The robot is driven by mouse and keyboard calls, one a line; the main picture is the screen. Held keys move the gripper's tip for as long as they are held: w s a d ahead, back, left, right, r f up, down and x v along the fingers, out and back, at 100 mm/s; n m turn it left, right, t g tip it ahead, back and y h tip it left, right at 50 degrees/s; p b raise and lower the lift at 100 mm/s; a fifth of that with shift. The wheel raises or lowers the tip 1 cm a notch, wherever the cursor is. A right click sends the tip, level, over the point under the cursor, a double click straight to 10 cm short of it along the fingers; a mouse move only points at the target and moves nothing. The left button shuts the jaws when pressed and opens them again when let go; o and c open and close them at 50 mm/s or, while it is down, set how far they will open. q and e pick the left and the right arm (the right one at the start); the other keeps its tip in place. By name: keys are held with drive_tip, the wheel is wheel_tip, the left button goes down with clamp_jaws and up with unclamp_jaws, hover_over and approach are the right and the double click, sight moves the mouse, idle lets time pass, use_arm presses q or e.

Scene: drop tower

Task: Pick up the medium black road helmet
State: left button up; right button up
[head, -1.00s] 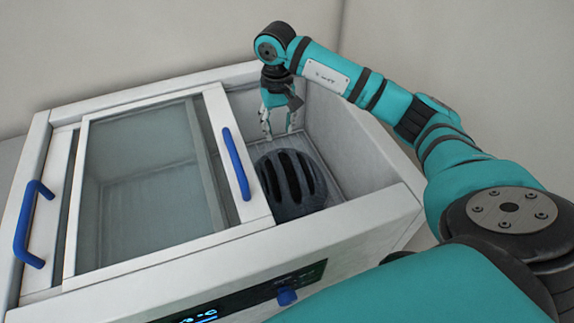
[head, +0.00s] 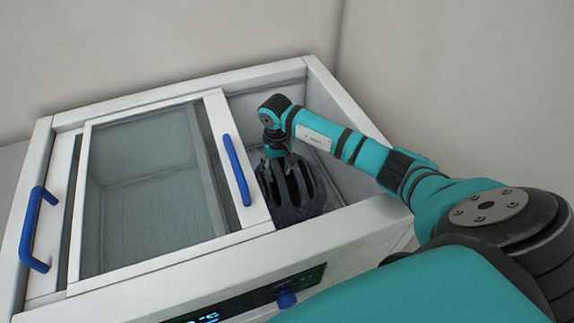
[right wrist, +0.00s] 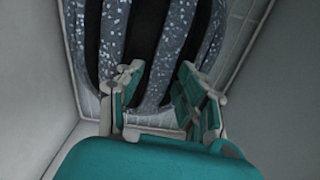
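The black road helmet (head: 292,203) lies inside the open right part of a white chest. It is dark and speckled with long vents, and in the right wrist view (right wrist: 205,35) it fills the upper part. My right gripper (head: 277,172) is down inside the chest at the helmet's top. In the right wrist view its fingers (right wrist: 160,72) are apart, with a helmet rib between them. I cannot tell whether the fingertips touch the rib. My left gripper is not in view.
The white chest (head: 330,238) has a sliding glass lid (head: 150,180) over its left part, with blue handles (head: 236,170). Its walls stand close around the helmet. A blue knob and display are on the front. Bare walls stand behind.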

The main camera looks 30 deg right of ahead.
drive_tip(key=shift+f, duration=0.2)
clamp_jaws()
drive_tip(key=shift+r, duration=0.1)
idle(0.4)
